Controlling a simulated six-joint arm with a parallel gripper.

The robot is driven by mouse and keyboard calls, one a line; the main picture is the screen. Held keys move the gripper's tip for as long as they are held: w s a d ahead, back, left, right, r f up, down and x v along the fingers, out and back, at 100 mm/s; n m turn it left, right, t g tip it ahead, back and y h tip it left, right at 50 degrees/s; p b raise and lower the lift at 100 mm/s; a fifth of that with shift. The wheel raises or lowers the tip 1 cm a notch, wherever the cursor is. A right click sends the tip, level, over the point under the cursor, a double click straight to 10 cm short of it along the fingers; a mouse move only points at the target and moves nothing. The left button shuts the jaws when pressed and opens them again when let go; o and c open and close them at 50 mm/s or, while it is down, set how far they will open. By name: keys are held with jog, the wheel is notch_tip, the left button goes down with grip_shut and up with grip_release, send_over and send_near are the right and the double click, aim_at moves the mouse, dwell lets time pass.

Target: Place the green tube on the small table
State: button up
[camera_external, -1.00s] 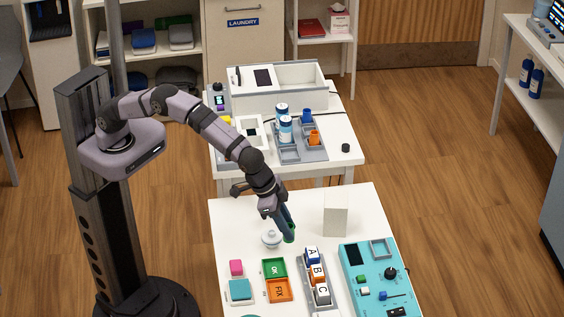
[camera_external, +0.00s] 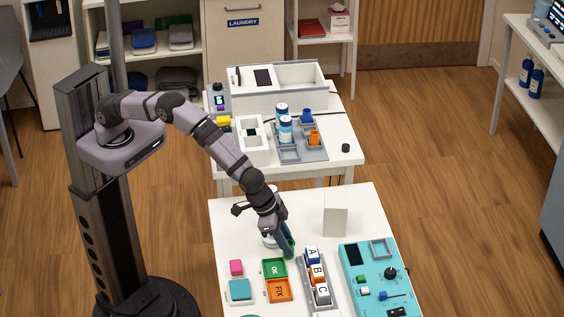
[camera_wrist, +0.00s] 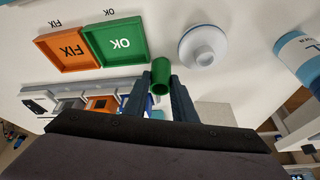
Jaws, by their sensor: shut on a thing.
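The green tube (camera_wrist: 161,74) is between the two dark fingers of my gripper (camera_wrist: 161,97) in the wrist view, with its open round end showing. In the external view my gripper (camera_external: 286,241) points down over the near white table (camera_external: 232,215), left of the white upright block and behind the letter blocks. The tube's green end (camera_external: 290,251) shows at the fingertips there. I cannot tell whether it touches the tabletop. A second white table (camera_external: 337,162) stands behind the near one.
A white lidded jar (camera_wrist: 203,47) stands close beside the tube; my gripper partly hides it in the external view. Green OK and orange FIX trays (camera_external: 275,268), letter blocks (camera_external: 317,273), a white block (camera_external: 336,216) and a teal panel (camera_external: 372,280) surround it.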

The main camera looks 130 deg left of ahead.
jog(key=shift+f, duration=0.15)
jog(key=o, duration=1)
jog(key=shift+r, duration=0.2)
jog(key=b+v, duration=0.2)
jog(key=v, duration=1)
jog(key=shift+w+b, duration=0.1)
jog(key=shift+b, duration=0.3)
